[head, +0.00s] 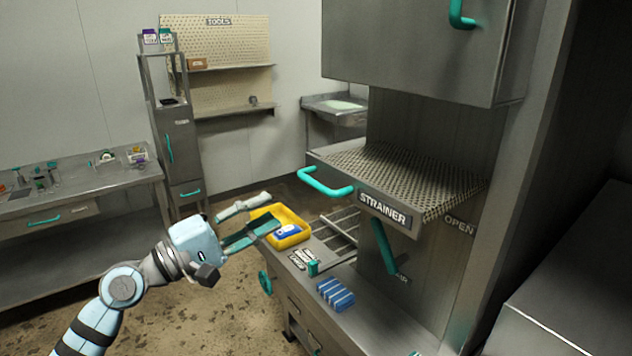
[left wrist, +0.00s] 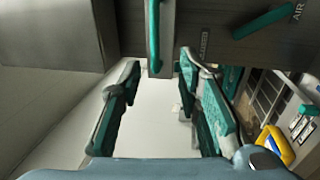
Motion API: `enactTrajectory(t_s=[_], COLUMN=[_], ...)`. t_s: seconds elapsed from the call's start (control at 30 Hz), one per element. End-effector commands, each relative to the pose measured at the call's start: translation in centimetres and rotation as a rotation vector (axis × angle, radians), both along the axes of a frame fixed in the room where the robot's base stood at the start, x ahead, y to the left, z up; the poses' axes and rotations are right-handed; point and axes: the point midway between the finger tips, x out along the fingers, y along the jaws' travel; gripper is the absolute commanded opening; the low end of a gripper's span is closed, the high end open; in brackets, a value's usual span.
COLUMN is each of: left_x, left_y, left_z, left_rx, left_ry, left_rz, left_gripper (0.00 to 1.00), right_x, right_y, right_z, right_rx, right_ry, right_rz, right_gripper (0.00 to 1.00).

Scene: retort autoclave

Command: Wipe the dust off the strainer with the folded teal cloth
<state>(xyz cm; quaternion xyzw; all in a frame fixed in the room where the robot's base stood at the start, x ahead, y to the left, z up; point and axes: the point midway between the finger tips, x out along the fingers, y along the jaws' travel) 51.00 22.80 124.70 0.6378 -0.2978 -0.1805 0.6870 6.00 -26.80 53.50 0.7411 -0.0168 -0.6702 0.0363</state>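The strainer (head: 405,180) is a perforated metal tray with a label on its front and a teal handle (head: 325,184), set in the tall steel machine. I cannot make out dust on it. My left gripper (head: 272,208) is to the left of the strainer and lower in the picture, in front of the yellow tray. Its teal-padded fingers are apart, and the left wrist view (left wrist: 160,75) shows nothing between them. I cannot pick out a folded teal cloth in either view. My right gripper is not in view.
The yellow tray (head: 303,238) holds a blue and white item (head: 287,231) on the counter. A blue striped block (head: 335,293) lies nearer. A teal lever (head: 384,246) hangs below the strainer. A steel workbench (head: 75,185) stands at the left, with open floor before it.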

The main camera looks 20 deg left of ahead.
Motion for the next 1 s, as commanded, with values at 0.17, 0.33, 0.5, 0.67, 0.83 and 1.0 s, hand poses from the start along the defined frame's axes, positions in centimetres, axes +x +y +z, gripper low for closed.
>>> enactTrajectory(t_s=[0.17,0.33,0.5,0.67,0.83,1.0], left_x=[4.0,7.2,8.9,9.3,9.2,9.2], left_y=[-3.3,-6.2,-7.5,-7.7,-7.7,-7.7], left_z=[1.9,2.2,2.4,2.3,2.2,2.2], left_rx=[-0.01,-0.003,0.001,0.003,0.003,0.003], left_ry=[-0.002,0.002,0.001,0.003,0.002,0.002], left_rz=[-0.001,-0.004,0.0,0.001,0.001,0.001], left_gripper=[0.31,0.31,0.31,0.31,0.27,0.0], right_x=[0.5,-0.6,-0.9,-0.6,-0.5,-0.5], right_y=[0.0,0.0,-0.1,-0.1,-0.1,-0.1], right_z=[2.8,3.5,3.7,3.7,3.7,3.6], right_rx=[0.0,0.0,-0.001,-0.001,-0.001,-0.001], right_ry=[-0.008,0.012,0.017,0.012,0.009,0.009], right_rz=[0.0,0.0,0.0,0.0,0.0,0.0], right_gripper=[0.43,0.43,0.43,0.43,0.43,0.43])
